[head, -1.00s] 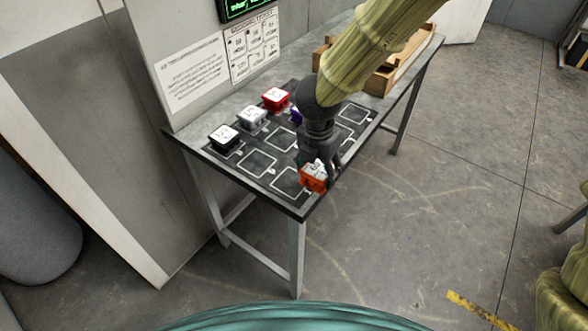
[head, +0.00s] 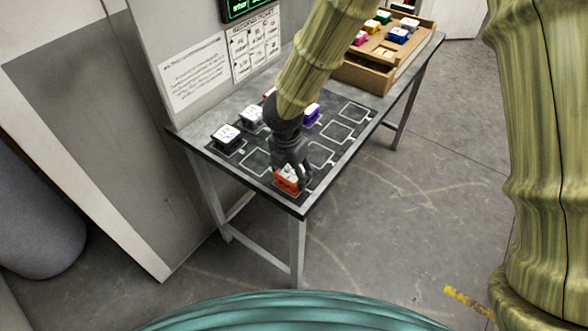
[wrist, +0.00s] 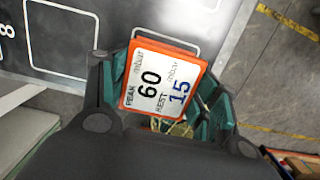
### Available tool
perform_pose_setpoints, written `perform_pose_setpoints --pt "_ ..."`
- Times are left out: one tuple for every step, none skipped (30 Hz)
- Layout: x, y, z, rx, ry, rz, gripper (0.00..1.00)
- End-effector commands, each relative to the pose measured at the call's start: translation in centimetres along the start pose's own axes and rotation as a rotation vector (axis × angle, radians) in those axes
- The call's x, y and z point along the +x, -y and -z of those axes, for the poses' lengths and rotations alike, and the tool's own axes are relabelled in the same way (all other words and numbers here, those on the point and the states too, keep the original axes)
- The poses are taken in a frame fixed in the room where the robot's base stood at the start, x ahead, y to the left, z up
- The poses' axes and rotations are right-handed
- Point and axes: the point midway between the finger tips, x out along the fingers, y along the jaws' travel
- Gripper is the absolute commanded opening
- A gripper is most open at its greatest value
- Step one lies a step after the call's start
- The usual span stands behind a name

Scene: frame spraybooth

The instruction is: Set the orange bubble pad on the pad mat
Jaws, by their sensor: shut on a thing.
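The orange bubble pad (head: 287,180) has a white label; in the wrist view the pad (wrist: 160,80) reads "PEAK 60 mbar REST 15 mbar". My gripper (head: 291,170) is shut on it, with a finger on either side in the wrist view (wrist: 160,95). The black pad mat (head: 257,161) with white outlined squares lies on the table. The pad is over the mat's near corner, around a front square; I cannot tell whether it touches the mat. My gripper hides part of the mat.
A black pad (head: 226,137), a grey pad (head: 250,117) and a purple pad (head: 312,112) stand on the mat; a red one is mostly hidden behind my arm. A wooden tray (head: 364,76) with several coloured pads stands at the right back. Some squares on the right are empty.

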Motion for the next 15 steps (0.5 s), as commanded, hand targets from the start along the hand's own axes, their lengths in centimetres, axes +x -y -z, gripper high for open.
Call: perform_pose_setpoints --pt "0.0 -0.02 -0.03 0.001 0.0 -0.001 0.39" --pt "0.0 -0.02 -0.03 0.001 0.0 -0.001 0.39" --pt "-0.01 -0.03 -0.03 0.001 0.0 -0.001 0.39" --pt "-0.01 -0.03 -0.02 0.001 0.0 -0.001 0.39" --pt "-0.01 -0.03 -0.02 0.001 0.0 -0.001 0.39" --pt "0.02 -0.03 -0.01 0.001 0.0 -0.001 0.39" --pt "0.08 -0.03 0.0 0.001 0.0 -0.001 0.39" --pt "0.17 -0.03 0.01 0.001 0.0 -0.001 0.39" --pt "0.3 -0.03 0.03 0.001 0.0 -0.001 0.39" --pt "0.37 -0.03 0.04 0.001 0.0 -0.001 0.39" --pt "0.23 -0.03 0.02 0.001 0.0 -0.001 0.67" --pt "0.21 -0.03 0.02 0.001 0.0 -0.001 0.75" --pt "0.21 -0.03 0.02 0.001 0.0 -0.001 0.8" --pt "0.21 -0.03 0.02 0.001 0.0 -0.001 0.83" --pt "0.21 -0.03 0.01 0.001 0.0 -0.001 0.83"
